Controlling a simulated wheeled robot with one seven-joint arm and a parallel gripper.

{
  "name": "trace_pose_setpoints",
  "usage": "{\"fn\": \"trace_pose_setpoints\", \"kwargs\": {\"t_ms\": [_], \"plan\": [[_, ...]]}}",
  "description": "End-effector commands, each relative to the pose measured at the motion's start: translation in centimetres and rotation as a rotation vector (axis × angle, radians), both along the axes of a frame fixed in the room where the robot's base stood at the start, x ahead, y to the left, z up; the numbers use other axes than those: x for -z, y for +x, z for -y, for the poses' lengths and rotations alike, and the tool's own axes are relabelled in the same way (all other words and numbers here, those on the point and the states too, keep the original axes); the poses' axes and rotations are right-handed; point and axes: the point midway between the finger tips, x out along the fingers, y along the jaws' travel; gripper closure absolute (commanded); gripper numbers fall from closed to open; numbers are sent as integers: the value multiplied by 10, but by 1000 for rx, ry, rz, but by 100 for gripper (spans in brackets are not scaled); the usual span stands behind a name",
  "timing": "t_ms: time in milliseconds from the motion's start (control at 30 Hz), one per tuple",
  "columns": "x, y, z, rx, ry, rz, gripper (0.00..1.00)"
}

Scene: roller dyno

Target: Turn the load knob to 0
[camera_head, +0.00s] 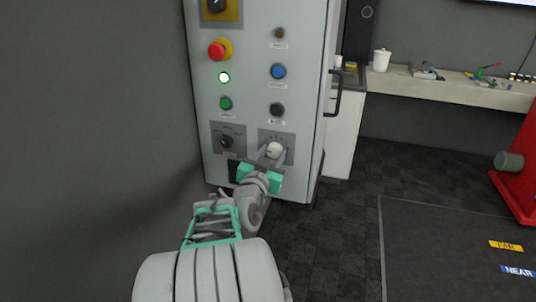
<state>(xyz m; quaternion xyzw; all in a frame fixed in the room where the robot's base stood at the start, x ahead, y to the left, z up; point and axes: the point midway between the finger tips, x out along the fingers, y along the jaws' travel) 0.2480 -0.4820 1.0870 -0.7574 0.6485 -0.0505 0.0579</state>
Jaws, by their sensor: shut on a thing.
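The grey control cabinet (300,50) stands upright in front of me. Low on its right side is a grey plate (289,143) with small scale marks, too small to read. My gripper (273,151) is at this plate, shut on the knob there, which I take to be the load knob; the fingers hide most of it. I cannot tell which mark the knob points to. A second dark knob (226,142) sits on a similar plate to the left, apart from my gripper.
A door handle (336,95) juts out at right. A bench (450,90) stands behind; dark floor is open at right.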

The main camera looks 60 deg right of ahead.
Motion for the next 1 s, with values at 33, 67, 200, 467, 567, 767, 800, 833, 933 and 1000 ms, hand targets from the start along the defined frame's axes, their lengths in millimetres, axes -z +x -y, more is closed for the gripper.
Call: {"fn": "trace_pose_setpoints", "kwargs": {"t_ms": [33,67,200,467,567,767,800,833,933,1000], "plan": [[-2,2,0,-5,-4,0,100],[-2,3,0,-5,-4,-3,100],[-2,3,0,-7,-10,-35,100],[-1,4,0,-9,-34,-180,100],[-1,5,0,-9,-47,-264,100],[-2,5,0,-8,-77,-450,100],[-2,5,0,-8,-83,-486,100],[-2,5,0,-8,-88,-514,100],[-2,5,0,-8,-101,-603,100],[-3,5,0,-6,-110,-662,100]]}}
